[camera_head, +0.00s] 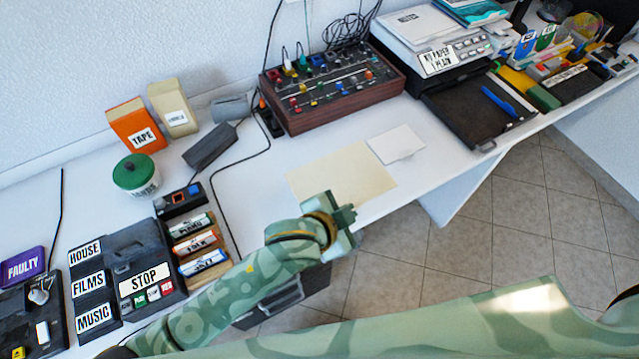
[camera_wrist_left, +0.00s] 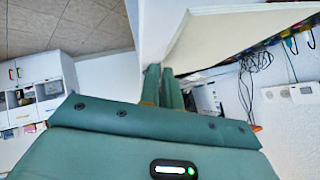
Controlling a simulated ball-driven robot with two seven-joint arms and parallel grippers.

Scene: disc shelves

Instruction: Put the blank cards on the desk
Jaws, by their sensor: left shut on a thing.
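A large cream blank card (camera_head: 335,172) shows over the front part of the white desk (camera_head: 262,185). A smaller white blank card (camera_head: 396,144) lies flat on the desk just behind and right of it. My left gripper (camera_head: 347,214) is at the desk's front edge, by the cream card's near side. In the left wrist view its fingers (camera_wrist_left: 162,85) are together, and a cream panel (camera_wrist_left: 235,35), which looks like the same card, runs from their tips. The exact grip point is hidden. My right gripper is out of view.
A mixer with knobs (camera_head: 333,86) stands behind the cards. A printer (camera_head: 430,50) and a black tray with a blue pen (camera_head: 482,108) are to the right. An orange TAPE box (camera_head: 137,126), a green-lidded jar (camera_head: 135,176) and labelled holders (camera_head: 145,262) fill the left.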

